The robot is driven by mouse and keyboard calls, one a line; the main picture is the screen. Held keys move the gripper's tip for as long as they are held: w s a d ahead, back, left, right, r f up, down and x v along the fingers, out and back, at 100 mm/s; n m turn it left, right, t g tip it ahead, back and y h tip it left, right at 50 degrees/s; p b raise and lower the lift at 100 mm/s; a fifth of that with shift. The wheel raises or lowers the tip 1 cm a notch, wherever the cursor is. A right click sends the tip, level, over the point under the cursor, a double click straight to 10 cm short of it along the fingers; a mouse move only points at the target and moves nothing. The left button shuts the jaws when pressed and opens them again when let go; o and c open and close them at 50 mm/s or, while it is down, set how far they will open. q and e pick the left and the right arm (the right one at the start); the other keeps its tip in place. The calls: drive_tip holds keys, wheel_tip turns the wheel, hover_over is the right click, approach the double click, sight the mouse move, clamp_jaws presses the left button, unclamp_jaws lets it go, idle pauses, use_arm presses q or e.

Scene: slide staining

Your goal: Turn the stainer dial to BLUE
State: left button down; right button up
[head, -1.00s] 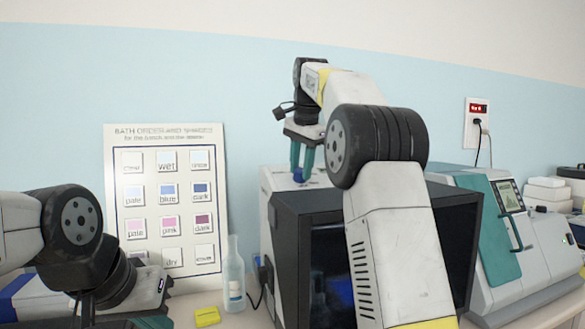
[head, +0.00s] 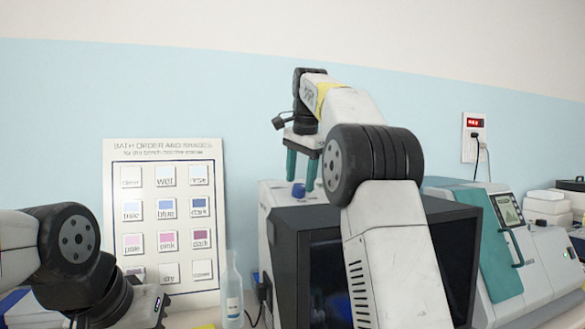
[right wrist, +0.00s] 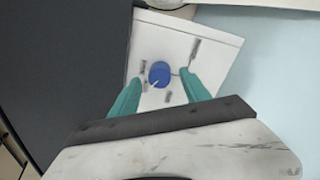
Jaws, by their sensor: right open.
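The stainer dial is a blue round knob (right wrist: 159,73) on the white top panel of the stainer (right wrist: 210,48) in the right wrist view. Its pale pointer line aims toward the lower left there. Small dark labels around it are too small to read. In the head view the knob (head: 298,190) stands on the white machine (head: 268,215), beside the dark box. My right gripper (head: 301,178) is open above the knob; its teal fingers (right wrist: 160,88) are spread to either side, apart from it. My left gripper (head: 145,318) is cut off at the lower edge; its fingers cannot be made out.
A dark box with a screen (head: 290,245) stands in front of the stainer. A shade chart (head: 120,225) leans on the wall, with a clear bottle (head: 233,295) near it. A teal and white machine (head: 500,250) and a wall socket (head: 473,137) are on the right.

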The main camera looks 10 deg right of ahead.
sight(302, 203)
drive_tip(key=v, duration=0.6)
drive_tip(key=shift+r, duration=0.1)
idle(0.6)
